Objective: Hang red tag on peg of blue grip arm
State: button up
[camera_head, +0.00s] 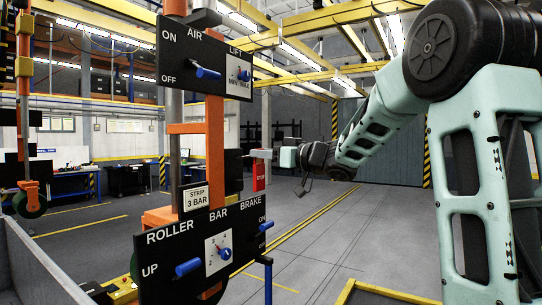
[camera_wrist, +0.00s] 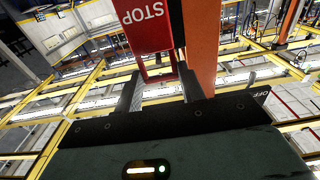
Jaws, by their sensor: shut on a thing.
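The red tag (camera_head: 260,175) with white STOP lettering hangs upright from my gripper (camera_head: 274,155) in the head view, just right of the black control panels. In the wrist view the tag (camera_wrist: 148,25) shows upside down beyond the fingers of my gripper (camera_wrist: 160,82), which is shut on its narrow end. Blue handles stand on the panels: the AIR lever (camera_head: 206,72), the ROLLER lever (camera_head: 188,267) and the BRAKE lever (camera_head: 266,226). A blue upright bar (camera_head: 268,280) shows below the lower panel. I cannot tell which is the blue grip arm, and no peg is clear.
The orange column (camera_head: 188,130) carries the panels and stands close left of the tag; an orange post also shows beside the tag in the wrist view (camera_wrist: 200,45). A grey wall edge (camera_head: 35,265) is at lower left. The floor (camera_head: 345,225) behind is clear.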

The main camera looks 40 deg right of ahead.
jog(key=shift+f+b+x, duration=0.15)
jog(key=shift+b+x, duration=0.05)
jog(key=shift+x, duration=0.9)
jog(key=shift+f+b+x, duration=0.15)
jog(key=shift+b+x, duration=0.05)
jog(key=shift+x, duration=0.85)
jog(key=shift+w+a+f, duration=0.15)
jog(key=shift+w+f, duration=0.35)
jog(key=shift+w, duration=0.1)
jog(key=o, duration=1.3)
jog(key=b+v, duration=0.5)
jog(key=v, duration=1.2)
jog(key=shift+s+b, duration=0.25)
jog(key=shift+b, duration=0.15)
